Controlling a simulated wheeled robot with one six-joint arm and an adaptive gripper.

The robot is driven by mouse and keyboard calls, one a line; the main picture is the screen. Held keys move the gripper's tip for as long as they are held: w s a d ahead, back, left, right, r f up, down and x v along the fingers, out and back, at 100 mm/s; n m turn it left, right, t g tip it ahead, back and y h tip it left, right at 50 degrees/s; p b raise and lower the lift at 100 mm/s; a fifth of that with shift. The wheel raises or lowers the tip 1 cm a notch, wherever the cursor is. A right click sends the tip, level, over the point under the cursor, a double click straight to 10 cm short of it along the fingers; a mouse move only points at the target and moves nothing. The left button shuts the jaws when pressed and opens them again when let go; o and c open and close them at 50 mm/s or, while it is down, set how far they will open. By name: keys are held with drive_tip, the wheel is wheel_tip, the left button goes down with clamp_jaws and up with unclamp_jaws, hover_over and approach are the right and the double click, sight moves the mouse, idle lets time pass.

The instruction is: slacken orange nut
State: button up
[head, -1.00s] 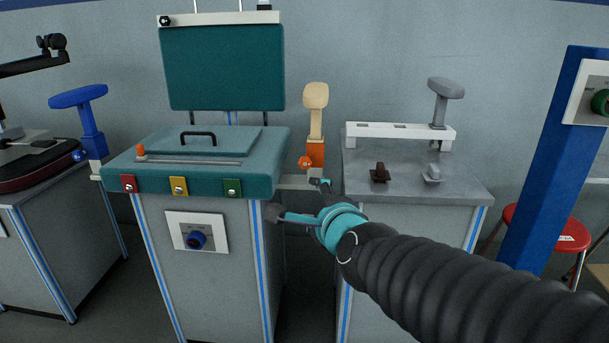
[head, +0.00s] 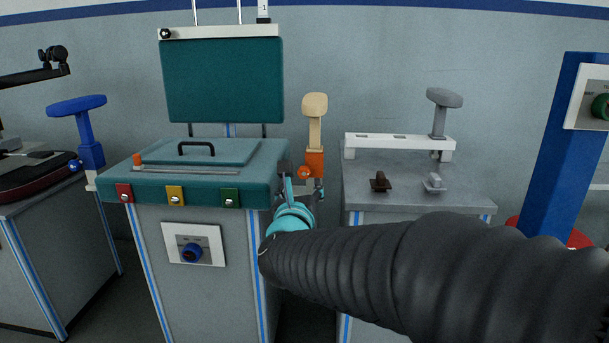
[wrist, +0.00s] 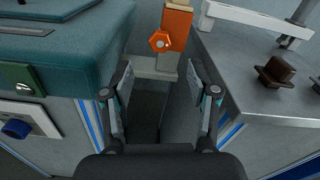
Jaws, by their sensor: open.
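The orange nut (head: 304,172) sits on the front of an orange clamp block (head: 315,160) that carries a cream T-shaped post. In the wrist view the orange nut (wrist: 160,41) is a hexagonal knob above and beyond my fingertips, near the middle. My gripper (head: 303,182) is in front of the block, between the teal bench and the grey bench. In the wrist view my gripper (wrist: 160,80) is open and empty, its two fingers spread apart below the nut. No contact with the nut shows.
A teal bench (head: 200,187) with red, yellow and green latches stands left. A grey bench (head: 410,190) with brown and grey knobs (head: 380,182) stands right. A narrow gap separates them, with a light bracket (wrist: 150,68) under the clamp. A blue clamp post (head: 88,130) stands far left.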

sight(304, 174)
drive_tip(key=w, duration=0.8)
drive_tip(key=shift+d, duration=0.15)
clamp_jaws()
